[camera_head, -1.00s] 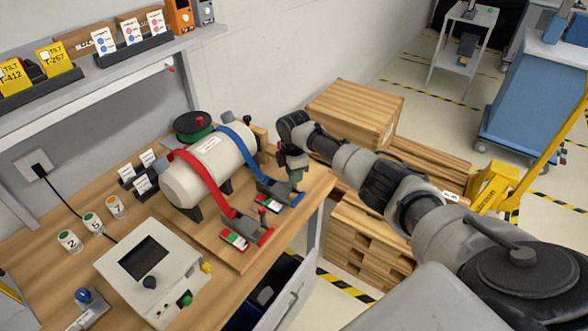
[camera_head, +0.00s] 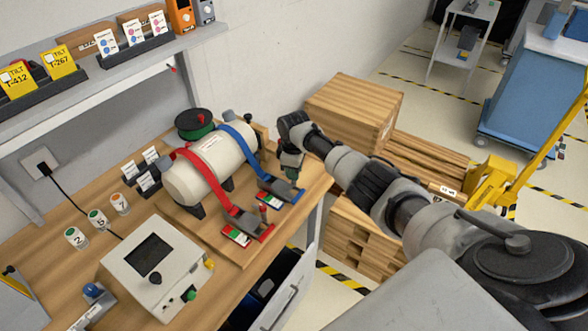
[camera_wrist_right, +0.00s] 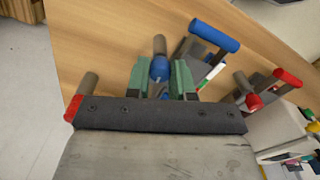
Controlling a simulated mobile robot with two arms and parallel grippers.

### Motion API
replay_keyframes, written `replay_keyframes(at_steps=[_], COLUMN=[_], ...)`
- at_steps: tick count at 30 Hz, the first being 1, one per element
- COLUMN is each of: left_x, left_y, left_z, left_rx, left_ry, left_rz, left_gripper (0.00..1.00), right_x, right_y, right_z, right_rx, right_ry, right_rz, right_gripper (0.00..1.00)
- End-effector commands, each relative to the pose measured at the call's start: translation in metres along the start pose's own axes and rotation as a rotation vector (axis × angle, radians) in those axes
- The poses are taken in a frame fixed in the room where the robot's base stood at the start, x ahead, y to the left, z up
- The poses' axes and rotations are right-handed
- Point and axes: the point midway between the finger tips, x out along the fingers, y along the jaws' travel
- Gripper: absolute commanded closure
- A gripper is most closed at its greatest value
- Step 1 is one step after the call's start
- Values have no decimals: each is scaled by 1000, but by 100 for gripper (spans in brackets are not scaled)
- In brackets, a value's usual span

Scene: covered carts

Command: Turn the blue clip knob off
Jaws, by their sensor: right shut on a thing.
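My right gripper (camera_head: 290,174) is over the blue clip (camera_head: 287,193) at the right end of the wooden board. In the right wrist view its green fingers (camera_wrist_right: 161,82) close around the blue knob (camera_wrist_right: 160,68), which stands beside the clip's blue-handled lever (camera_wrist_right: 213,35). The gripper hides this knob in the head view. The blue strap (camera_head: 237,142) runs from the clip over a cream cylinder (camera_head: 197,172). The red clip (camera_head: 248,222) sits nearer on the board; its red knob (camera_wrist_right: 254,102) shows in the right wrist view. My left gripper is out of view.
A grey control box (camera_head: 155,265) stands at the front of the bench, with numbered canisters (camera_head: 97,219) to its left. An open drawer (camera_head: 286,296) sticks out below the bench edge. Wooden crates (camera_head: 353,112) stand behind my right arm.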

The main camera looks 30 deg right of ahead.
Motion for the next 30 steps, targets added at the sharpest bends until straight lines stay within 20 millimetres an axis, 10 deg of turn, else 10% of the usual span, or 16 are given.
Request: replay_keyframes(at_steps=[12, 13, 17, 30], left_x=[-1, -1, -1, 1], left_y=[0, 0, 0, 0], left_z=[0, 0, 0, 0], left_rx=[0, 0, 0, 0], left_ry=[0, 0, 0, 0], left_rz=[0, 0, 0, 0], left_gripper=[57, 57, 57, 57], right_x=[-4, -4, -3, -15], right_y=[3, 3, 2, 1], right_z=[-1, -1, -1, -1], right_rx=[7, 7, 6, 5], right_ry=[7, 7, 5, 5], right_rz=[8, 8, 6, 4], right_gripper=[100, 73, 53, 52])
